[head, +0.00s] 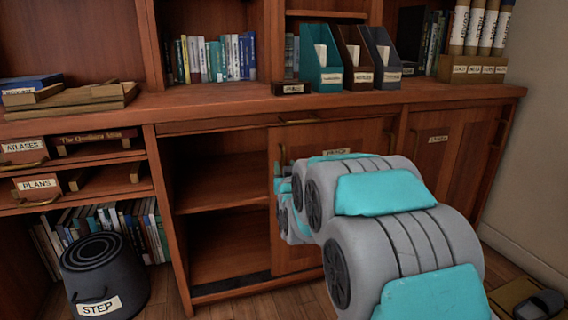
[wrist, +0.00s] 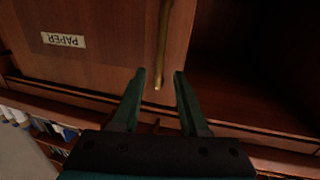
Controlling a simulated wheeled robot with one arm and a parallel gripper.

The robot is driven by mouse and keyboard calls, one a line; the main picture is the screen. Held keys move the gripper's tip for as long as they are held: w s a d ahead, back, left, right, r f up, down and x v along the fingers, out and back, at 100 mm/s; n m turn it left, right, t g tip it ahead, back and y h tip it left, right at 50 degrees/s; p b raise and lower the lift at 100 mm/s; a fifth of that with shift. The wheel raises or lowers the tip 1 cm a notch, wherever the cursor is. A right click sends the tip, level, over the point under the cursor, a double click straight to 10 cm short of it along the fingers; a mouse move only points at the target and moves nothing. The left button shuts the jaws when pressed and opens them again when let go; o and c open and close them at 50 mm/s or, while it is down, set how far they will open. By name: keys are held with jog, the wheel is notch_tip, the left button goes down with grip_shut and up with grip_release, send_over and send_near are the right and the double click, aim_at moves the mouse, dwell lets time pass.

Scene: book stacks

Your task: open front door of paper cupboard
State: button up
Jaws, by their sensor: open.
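The paper cupboard's wooden front door (head: 306,138) covers the right half of its bay, and the left half stands open to dark, empty shelves. Its brass bar handle (head: 281,157) is upright at the door's left edge. In the wrist view, the door (wrist: 95,65) and its PAPER label (wrist: 63,40) appear upside down. My gripper (wrist: 159,76) is open and empty. The handle (wrist: 163,42) runs down the picture between its two fingertips, with no contact visible. I cannot tell whether the fingers reach around it.
A second labelled door (head: 450,160) is to the right. A black STEP stool (head: 104,272) stands on the floor at lower left. The counter (head: 215,102) above holds magazine files (head: 320,62) and books. A dark object (head: 540,304) lies on the floor at lower right.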

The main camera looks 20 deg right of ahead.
jog(key=s, duration=0.2)
jog(key=s+a, duration=0.1)
jog(key=s, duration=0.1)
jog(key=shift+s, duration=0.2)
